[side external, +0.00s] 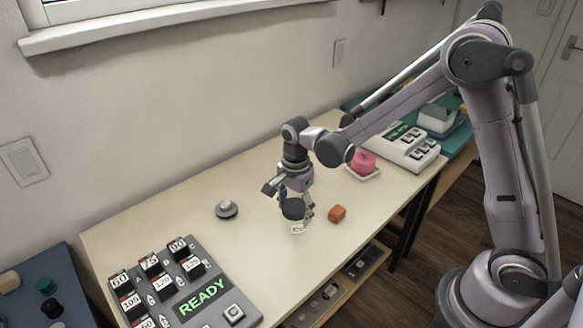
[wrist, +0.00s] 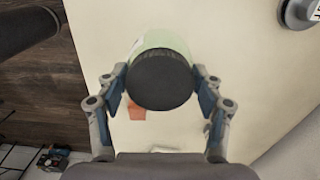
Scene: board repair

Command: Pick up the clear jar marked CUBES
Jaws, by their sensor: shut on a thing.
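The clear jar (side external: 297,228) has a black lid, a pale green tint and a label, only partly readable, near the middle of the cream table. My gripper (side external: 296,207) comes down from above and is shut on the jar near its lid. In the wrist view, the black lid of the jar (wrist: 161,80) sits between the two blue-padded fingers of my gripper (wrist: 161,90). The jar's pale green side shows beyond the lid. I cannot tell whether its base touches the table.
An orange block (side external: 337,213) lies close to the right of the jar. A grey round knob (side external: 227,209) sits to the left. A board reading READY (side external: 190,290) fills the front left. A pink object (side external: 363,161) on a white tray and a keyed device (side external: 405,148) stand farther back.

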